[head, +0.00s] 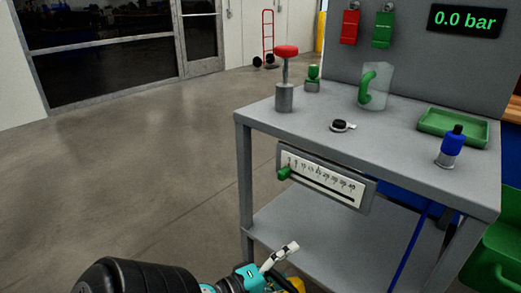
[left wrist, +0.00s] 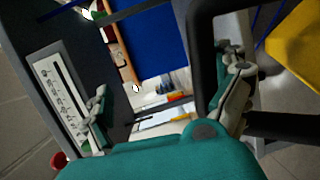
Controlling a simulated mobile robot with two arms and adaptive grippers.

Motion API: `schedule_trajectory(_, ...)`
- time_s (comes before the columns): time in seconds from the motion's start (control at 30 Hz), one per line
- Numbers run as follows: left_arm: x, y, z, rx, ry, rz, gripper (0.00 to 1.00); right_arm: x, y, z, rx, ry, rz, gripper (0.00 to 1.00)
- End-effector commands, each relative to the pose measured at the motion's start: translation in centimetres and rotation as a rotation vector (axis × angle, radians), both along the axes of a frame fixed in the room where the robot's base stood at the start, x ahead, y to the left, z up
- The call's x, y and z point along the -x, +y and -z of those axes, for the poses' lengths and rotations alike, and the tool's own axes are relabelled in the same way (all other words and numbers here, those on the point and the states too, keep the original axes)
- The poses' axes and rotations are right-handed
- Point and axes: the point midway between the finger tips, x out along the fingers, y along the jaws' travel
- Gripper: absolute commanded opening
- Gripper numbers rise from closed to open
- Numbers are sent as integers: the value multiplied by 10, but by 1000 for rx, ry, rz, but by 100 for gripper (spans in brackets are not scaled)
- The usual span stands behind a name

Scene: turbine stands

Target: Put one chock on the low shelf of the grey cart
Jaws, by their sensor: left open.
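The grey stand (head: 325,235) has a top and a bare low shelf in the head view; I cannot tell whether it is the cart. My left gripper (head: 275,268) is at the bottom edge of the head view, just in front of the low shelf. In the left wrist view my left gripper (left wrist: 166,108) has its two fingers wide apart with nothing between them. A yellow thing (head: 294,285) shows partly beside the gripper; I cannot tell whether it is a chock. No chock is clearly seen. My right gripper is out of view.
On the top are a red-knobbed post (head: 285,85), a clear block (head: 376,90), a green tray (head: 440,123) and a blue bottle (head: 452,147). A scale with a green slider (head: 325,180) hangs on the front. Open floor (head: 140,140) lies to the left.

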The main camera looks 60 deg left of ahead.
Motion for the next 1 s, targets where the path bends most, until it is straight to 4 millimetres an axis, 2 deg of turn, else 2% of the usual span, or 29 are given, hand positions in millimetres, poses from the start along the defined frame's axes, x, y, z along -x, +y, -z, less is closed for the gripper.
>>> schedule_trajectory(0.2, 43, 4, -5, 4, 0, -10, 100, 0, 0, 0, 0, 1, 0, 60)
schedule_trajectory(0.43, 75, 5, -9, 1, -1, -5, 100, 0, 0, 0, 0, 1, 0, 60)
schedule_trajectory(0.6, 83, 5, -11, 0, -4, -2, 100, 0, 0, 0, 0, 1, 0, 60)
schedule_trajectory(0.83, 83, 5, -11, 0, -4, -1, 100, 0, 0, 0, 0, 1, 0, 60)
schedule_trajectory(1.0, 83, 5, -11, 0, -4, -1, 78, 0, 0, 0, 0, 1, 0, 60)
